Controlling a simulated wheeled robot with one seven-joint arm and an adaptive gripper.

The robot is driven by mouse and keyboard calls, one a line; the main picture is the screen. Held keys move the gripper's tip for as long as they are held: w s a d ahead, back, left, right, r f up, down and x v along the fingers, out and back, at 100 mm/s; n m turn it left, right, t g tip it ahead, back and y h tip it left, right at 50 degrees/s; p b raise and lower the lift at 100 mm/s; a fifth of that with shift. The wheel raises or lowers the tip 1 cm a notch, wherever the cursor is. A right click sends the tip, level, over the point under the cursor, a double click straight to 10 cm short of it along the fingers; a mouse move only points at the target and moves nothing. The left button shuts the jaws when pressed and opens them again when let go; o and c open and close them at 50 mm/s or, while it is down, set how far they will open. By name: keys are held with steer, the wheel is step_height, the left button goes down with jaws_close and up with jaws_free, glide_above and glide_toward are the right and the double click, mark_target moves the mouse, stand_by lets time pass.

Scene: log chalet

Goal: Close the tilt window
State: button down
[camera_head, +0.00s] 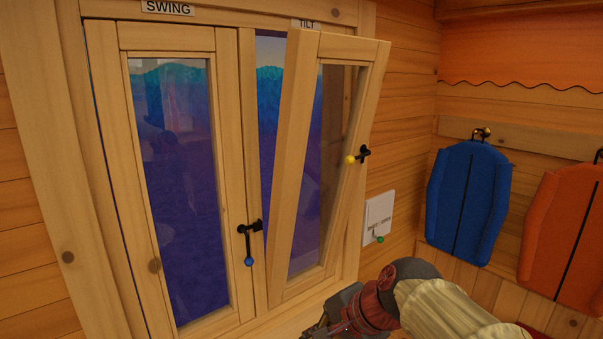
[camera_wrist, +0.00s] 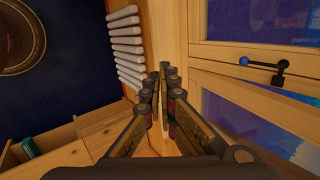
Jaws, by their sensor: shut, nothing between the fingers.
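The tilt window (camera_head: 330,160) is the right sash, under a TILT label (camera_head: 306,23). Its top leans out into the room and its bottom sits at the frame. Its black handle with a yellow knob (camera_head: 351,160) points left, roughly level. My gripper (camera_head: 312,334) is low in the head view, below the tilt window's lower corner, and is partly cut off by the picture edge. In the wrist view my gripper (camera_wrist: 162,78) is shut and empty, its fingers together. It looks apart from the sash.
The swing window (camera_head: 180,180) on the left looks shut, its blue-knobbed handle (camera_head: 248,261) hanging down. A white wall panel (camera_head: 378,217) with a green knob is right of the tilt window. Blue (camera_head: 467,200) and orange (camera_head: 565,235) padded items hang at right. White rods (camera_wrist: 126,45) show in the wrist view.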

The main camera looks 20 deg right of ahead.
steer(key=w+d+r+m+t+p, duration=0.2)
steer(key=w+d+r+m+p, duration=0.45)
steer(key=w+r+m, duration=0.35)
steer(key=w+d+r+m+t+p, duration=0.2)
steer(key=w+d+r+m+p, duration=0.3)
steer(key=w+r+m+p, duration=0.5)
steer(key=shift+w+a+f+n+y, duration=0.1)
steer(key=shift+w+a+f+n, duration=0.45)
steer(key=shift+w, duration=1)
steer(key=shift+w+a+f+n+y, duration=0.1)
steer(key=shift+w+a+f+n, duration=0.25)
steer(key=shift+w+a, duration=0.85)
steer(key=shift+w+a+f+n+y, duration=0.1)
steer(key=shift+w+a+f+n, duration=0.3)
steer(key=shift+w, duration=1.55)
steer(key=shift+d+f, duration=0.1)
steer(key=shift+d, duration=0.05)
